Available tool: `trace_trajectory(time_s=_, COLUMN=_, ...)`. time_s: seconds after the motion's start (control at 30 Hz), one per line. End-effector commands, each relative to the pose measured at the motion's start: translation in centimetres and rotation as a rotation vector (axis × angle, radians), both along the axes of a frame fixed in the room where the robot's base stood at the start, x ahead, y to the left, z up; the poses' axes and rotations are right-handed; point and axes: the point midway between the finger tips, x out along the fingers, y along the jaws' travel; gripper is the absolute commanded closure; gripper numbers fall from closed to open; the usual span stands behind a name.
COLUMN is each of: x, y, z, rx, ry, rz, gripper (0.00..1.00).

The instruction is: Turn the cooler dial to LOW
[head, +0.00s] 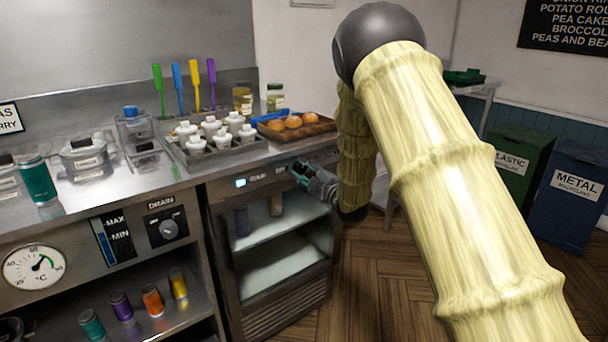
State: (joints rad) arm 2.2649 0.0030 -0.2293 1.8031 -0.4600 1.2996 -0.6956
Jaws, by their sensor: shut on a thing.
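The cooler (238,292) is a dark-framed cabinet with a glass front under the steel counter. Its top panel (262,177) carries a small lit display (240,183) and small markings too blurred to read. My gripper (302,171) is at the right end of that panel, shut on the cooler dial. The fingers cover the dial, so its pointer and setting cannot be read. My arm comes in from the right and covers the area just right of the cooler.
The counter above holds a tray of white-lidded pots (213,134), a brown tray of round orange-brown items (318,127) and jars. Recycling bins (568,198) stand right. Open wooden floor (375,285) lies before the cooler.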

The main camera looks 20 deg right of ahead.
Motion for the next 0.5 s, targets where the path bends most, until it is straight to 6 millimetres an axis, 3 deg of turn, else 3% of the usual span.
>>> trace_trajectory(time_s=0.5, x=-0.04, y=-0.06, z=-0.13, rx=-0.037, ry=-0.011, rz=0.0, gripper=0.9)
